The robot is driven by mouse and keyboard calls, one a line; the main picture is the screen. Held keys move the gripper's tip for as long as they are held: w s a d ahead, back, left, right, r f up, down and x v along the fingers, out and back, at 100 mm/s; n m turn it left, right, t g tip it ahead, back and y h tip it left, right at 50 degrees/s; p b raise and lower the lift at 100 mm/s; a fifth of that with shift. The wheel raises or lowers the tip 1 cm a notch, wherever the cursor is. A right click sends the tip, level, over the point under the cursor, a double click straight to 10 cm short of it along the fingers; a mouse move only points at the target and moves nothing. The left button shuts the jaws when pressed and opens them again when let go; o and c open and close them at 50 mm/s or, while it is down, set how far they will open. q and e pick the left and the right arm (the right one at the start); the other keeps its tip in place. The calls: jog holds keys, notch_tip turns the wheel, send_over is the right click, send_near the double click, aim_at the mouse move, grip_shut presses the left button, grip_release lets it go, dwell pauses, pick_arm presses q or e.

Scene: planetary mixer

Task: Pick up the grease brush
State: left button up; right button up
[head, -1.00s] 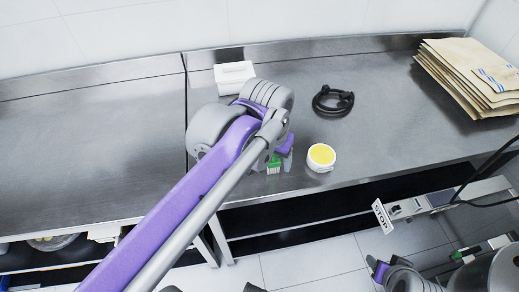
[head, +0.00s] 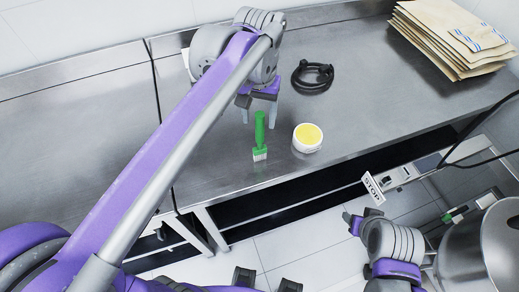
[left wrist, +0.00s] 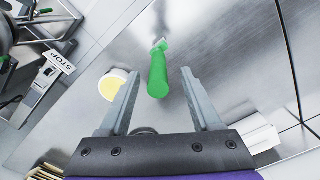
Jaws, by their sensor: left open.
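The grease brush (head: 260,136) has a green handle and pale bristles. It is on the steel table near the front edge, with its bristle end toward that edge. My left gripper (head: 259,108) is open and empty, just behind the handle end in the head view. In the left wrist view, the brush's green handle (left wrist: 158,75) shows between the two spread fingers of the left gripper (left wrist: 158,85), not gripped. My right gripper (head: 354,222) is at the lower right, away from the brush; its jaws are too small to judge.
A round tub with yellow contents (head: 307,138) stands right of the brush. Paper bags (head: 455,38) are stacked at the back right. A STOP sign (head: 373,188) and a metal bowl (head: 490,245) are at the lower right.

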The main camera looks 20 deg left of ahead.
aim_at(260, 128)
pick_arm(q)
notch_tip(260, 128, down, 4)
jog(key=shift+s+d+f, duration=0.1)
jog(key=shift+f, duration=0.05)
grip_shut()
dwell(0.3)
